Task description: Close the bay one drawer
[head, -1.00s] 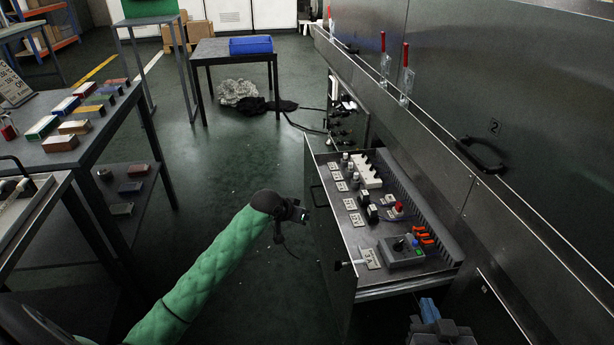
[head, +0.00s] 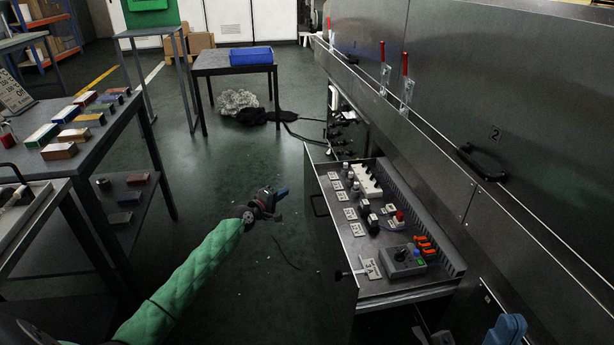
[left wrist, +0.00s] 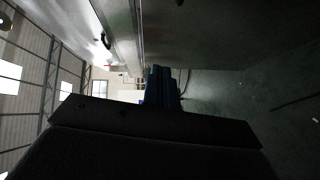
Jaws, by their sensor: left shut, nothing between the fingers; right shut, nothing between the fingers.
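The drawer (head: 395,289) stands pulled out from the grey machine on the right, its front panel (head: 330,235) facing left over the open floor. A dark bar handle (head: 314,198) is on that front panel. In the drawer lie switches, sockets, labels and a grey control box (head: 402,262). My left gripper (head: 281,192) is shut and empty, left of the drawer front and apart from it. Its blue fingers (left wrist: 163,88) lie together in the left wrist view. My right gripper (head: 508,328) is at the lower right edge, shut, beside the machine, partly cut off by the frame.
A workbench (head: 75,158) with coloured blocks stands at the left. A table with a blue bin (head: 251,56) is at the back.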

